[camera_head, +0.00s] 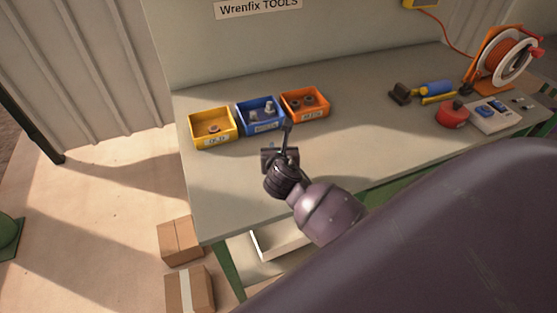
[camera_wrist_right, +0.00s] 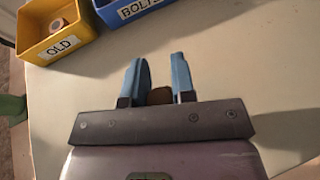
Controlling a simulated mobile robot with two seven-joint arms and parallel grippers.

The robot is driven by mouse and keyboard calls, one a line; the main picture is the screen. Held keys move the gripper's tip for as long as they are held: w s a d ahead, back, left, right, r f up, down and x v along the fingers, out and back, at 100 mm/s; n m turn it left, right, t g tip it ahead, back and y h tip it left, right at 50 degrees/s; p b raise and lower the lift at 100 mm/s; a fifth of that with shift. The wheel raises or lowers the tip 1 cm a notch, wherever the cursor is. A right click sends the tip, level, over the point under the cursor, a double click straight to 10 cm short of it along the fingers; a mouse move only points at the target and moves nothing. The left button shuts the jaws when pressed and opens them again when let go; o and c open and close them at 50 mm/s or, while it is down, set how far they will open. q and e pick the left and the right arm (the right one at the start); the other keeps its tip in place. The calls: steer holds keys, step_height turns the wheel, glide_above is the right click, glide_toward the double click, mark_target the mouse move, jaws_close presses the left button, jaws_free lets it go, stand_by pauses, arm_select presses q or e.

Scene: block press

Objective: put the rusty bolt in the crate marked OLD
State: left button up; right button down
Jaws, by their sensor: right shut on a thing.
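My right gripper (camera_head: 283,150) is over the bench in front of the crates. In the right wrist view its two blue fingers (camera_wrist_right: 159,80) are shut on a small brown, rust-coloured piece (camera_wrist_right: 160,96), most likely the rusty bolt; only its end shows between the fingers. The yellow crate (camera_head: 196,142) has a label reading OLD and holds a small ring-like brownish piece (camera_head: 214,129). In the wrist view this crate (camera_wrist_right: 36,54) is at the upper left, apart from the gripper. My left gripper is not in view.
A blue crate (camera_head: 244,127) labelled BOLTS, holding grey pieces, stands right of the yellow one. An orange crate (camera_head: 291,115) with dark round pieces stands beyond it. Tools, a red object (camera_head: 452,115) and a cable reel (camera_head: 512,55) are at the right. The bench between is clear.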

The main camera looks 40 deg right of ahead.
steer(key=shift+f+b, duration=0.4)
steer(key=shift+f, duration=1.6)
steer(key=shift+f, duration=0.1)
steer(key=c, duration=1)
jaws_free()
steer(key=shift+o, duration=0.2)
